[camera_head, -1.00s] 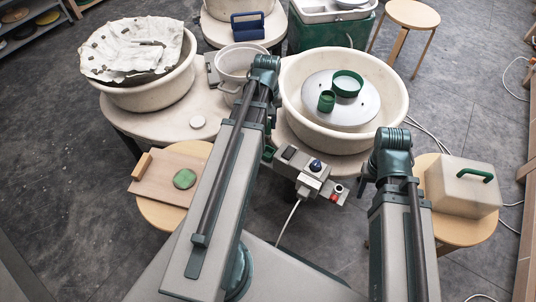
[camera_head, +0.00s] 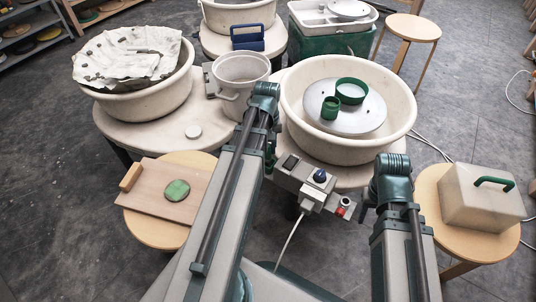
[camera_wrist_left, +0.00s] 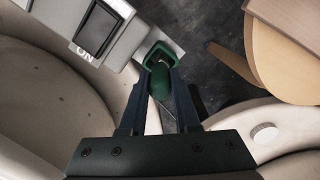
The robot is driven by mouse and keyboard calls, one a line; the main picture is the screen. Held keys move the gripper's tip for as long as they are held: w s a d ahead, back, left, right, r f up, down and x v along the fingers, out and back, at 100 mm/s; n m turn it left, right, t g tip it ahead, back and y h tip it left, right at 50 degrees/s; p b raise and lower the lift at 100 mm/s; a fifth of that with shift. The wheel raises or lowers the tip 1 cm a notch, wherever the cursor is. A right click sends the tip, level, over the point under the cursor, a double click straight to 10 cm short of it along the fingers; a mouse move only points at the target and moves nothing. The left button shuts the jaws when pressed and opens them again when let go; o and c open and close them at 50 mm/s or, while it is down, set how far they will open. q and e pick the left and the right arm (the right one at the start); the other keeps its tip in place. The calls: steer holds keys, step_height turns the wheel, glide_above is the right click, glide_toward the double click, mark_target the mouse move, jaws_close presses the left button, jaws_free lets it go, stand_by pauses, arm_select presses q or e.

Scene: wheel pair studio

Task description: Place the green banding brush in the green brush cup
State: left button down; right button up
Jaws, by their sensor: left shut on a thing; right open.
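In the left wrist view my left gripper (camera_wrist_left: 160,72) is shut on a rounded dark-green thing, which looks like the green banding brush (camera_wrist_left: 160,82). Past the fingertips, a squarish green rim around a dark opening, which looks like the green brush cup (camera_wrist_left: 174,49), sits beside the grey control box. The brush overlaps this rim in the picture; I cannot tell whether it is inside or in front of it. In the head view my left gripper and the brush are hidden behind my left arm. My right gripper is not in view; only its arm shows.
A wheel basin (camera_head: 403,124) holds a disc with a small green pot (camera_head: 331,108) and a wider one (camera_head: 350,91). The control box (camera_head: 305,183) juts out in front. A board (camera_head: 150,192) with a green piece lies left; a lidded box (camera_head: 482,205) stands right.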

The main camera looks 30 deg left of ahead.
arm_select(q)
steer(key=shift+f, duration=0.7)
steer(key=shift+r, duration=0.15)
arm_select(e)
steer(key=shift+f, duration=0.55)
steer(key=shift+f, duration=0.1)
arm_select(q)
steer(key=c, duration=1.1)
jaws_free()
steer(key=shift+f, duration=0.2)
steer(key=o, duration=0.5)
steer(key=shift+c, duration=0.2)
steer(key=shift+r, duration=0.1)
steer(key=r+p, duration=1.2)
steer(key=shift+w+a+r, duration=0.15)
steer(key=shift+w+a, duration=0.05)
arm_select(e)
step_height(320, 180, up, 12)
